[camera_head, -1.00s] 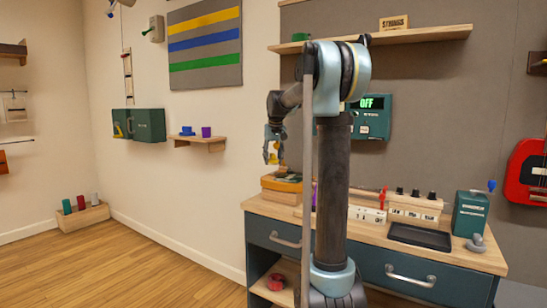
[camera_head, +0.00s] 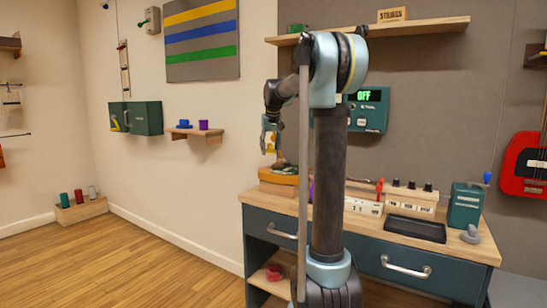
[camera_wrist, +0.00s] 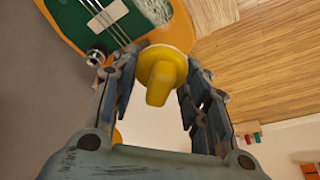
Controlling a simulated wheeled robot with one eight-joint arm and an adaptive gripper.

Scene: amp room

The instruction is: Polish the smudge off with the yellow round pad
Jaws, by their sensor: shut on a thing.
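My gripper (camera_wrist: 160,78) is shut on the yellow round pad (camera_wrist: 165,58), held by its stubby handle with the disc facing away from the wrist. In the wrist view the pad is over or against the edge of an orange instrument body (camera_wrist: 62,28) with a green plate and strings. I cannot tell if the pad touches it. A pale whitish smudge (camera_wrist: 152,10) shows on the body beyond the pad, partly cut off by the top edge. In the head view my gripper (camera_head: 270,140) is above the left end of the bench, near the orange body (camera_head: 279,177).
The bench (camera_head: 462,250) has a black tray (camera_head: 414,229), a row of switches (camera_head: 363,207) and a green box (camera_head: 466,205) to the right of my arm. A small wall shelf (camera_head: 195,134) is to the left.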

